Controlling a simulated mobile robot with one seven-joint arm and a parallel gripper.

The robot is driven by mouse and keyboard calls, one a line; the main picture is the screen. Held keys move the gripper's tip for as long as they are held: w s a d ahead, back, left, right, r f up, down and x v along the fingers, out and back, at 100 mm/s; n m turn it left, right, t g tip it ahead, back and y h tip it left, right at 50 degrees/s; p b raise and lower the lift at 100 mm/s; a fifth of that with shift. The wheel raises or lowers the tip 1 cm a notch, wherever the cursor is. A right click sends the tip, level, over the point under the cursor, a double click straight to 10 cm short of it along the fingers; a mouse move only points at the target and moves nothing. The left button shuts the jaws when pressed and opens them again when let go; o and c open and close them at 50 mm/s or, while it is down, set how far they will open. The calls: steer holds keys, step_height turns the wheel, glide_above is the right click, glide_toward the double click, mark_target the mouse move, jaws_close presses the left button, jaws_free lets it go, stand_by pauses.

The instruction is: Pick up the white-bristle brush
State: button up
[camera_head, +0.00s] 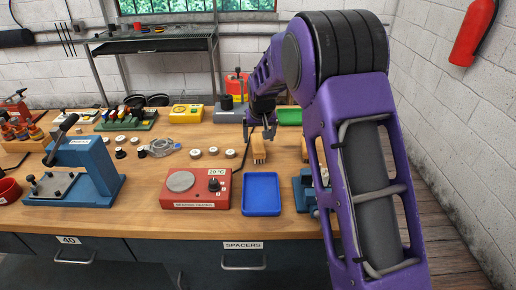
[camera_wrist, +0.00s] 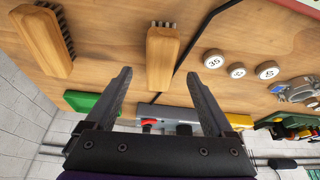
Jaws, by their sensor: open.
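A wooden-handled brush (camera_head: 258,148) stands on the workbench just below my gripper (camera_head: 259,136). In the wrist view the same brush (camera_wrist: 162,58) lies ahead between my open fingers (camera_wrist: 160,80), not held. Its few visible bristles at the far end are too small to tell the colour surely. A second wooden brush (camera_wrist: 42,42) lies to the left in the wrist view, with a row of dark bristles showing. In the head view this second brush (camera_head: 304,148) is partly hidden by my arm.
An empty blue tray (camera_head: 262,194) and a red hot plate (camera_head: 186,197) stand at the front of the bench (camera_head: 140,222). A green tray (camera_head: 289,117) is behind. Several round labelled weights (camera_wrist: 213,59) lie beside the brush. A dark cable (camera_wrist: 190,52) runs close by it.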

mark_target(258, 142)
steer(key=x, duration=0.5)
steer(key=shift+w, duration=0.35)
steer(key=shift+f, duration=0.25)
stand_by(0.4)
jaws_close()
